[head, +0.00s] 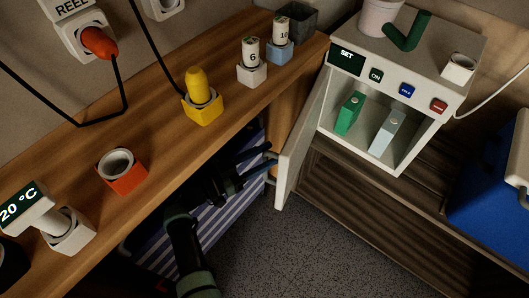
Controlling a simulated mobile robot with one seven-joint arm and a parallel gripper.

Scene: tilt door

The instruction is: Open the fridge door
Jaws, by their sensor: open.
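The fridge (432,140) is a small white box at the upper right, with a SET display and several coloured buttons above its opening. Its white door (299,145) hangs open on the left side, swung out toward me and seen nearly edge-on. Inside stand a green carton (349,114) and a pale grey-green carton (387,131). My dark gripper (271,160) is open just left of the door's outer edge, close to what looks like its handle. Whether a fingertip touches the door or handle I cannot tell.
A wooden counter (150,120) runs diagonally above my arm, bearing a yellow holder (203,108), an orange holder (122,172) and white blocks. A blue box (490,200) stands at the right. A striped panel (225,205) lies behind my arm. The speckled floor (290,250) is clear.

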